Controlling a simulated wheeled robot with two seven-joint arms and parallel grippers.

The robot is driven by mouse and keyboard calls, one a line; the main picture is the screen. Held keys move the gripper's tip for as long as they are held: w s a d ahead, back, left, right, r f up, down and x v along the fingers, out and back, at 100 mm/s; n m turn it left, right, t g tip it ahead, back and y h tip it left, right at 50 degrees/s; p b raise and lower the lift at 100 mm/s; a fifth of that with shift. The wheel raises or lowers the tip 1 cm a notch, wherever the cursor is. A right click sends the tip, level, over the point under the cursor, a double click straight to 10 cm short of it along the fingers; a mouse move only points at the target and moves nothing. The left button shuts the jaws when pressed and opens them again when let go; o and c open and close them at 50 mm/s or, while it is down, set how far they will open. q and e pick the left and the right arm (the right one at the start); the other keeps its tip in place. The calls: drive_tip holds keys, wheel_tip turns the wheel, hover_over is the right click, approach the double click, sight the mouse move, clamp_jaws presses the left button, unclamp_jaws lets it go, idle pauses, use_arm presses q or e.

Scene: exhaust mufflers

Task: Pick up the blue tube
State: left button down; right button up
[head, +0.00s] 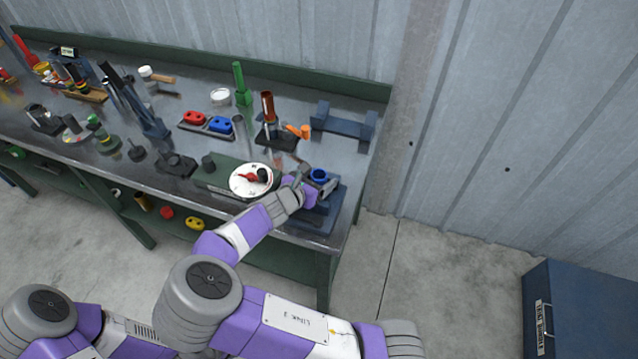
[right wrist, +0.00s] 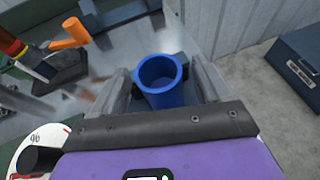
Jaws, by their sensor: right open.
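The blue tube (head: 319,175) stands near the right end of the workbench, its round open mouth facing up. In the right wrist view the tube (right wrist: 162,96) sits between the two grey fingers of my right gripper (right wrist: 163,84), with a dark piece behind it. The fingers are apart, one on each side; I cannot tell whether either touches the tube. In the head view my right gripper (head: 314,182) is at the tube and partly hides its lower part. My left gripper is out of view.
A white dial (head: 251,180) with a red pointer lies left of the gripper. A dark stand with an orange piece (head: 304,131) and a blue-grey bracket (head: 343,124) stand behind. A corrugated wall (head: 480,110) rises to the right. A blue cabinet (head: 580,310) stands on the floor.

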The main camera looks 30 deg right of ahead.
drive_tip(key=shift+w+d+f, duration=0.1)
drive_tip(key=shift+w+d, duration=0.05)
drive_tip(key=shift+d, duration=0.15)
drive_tip(key=c, duration=1.1)
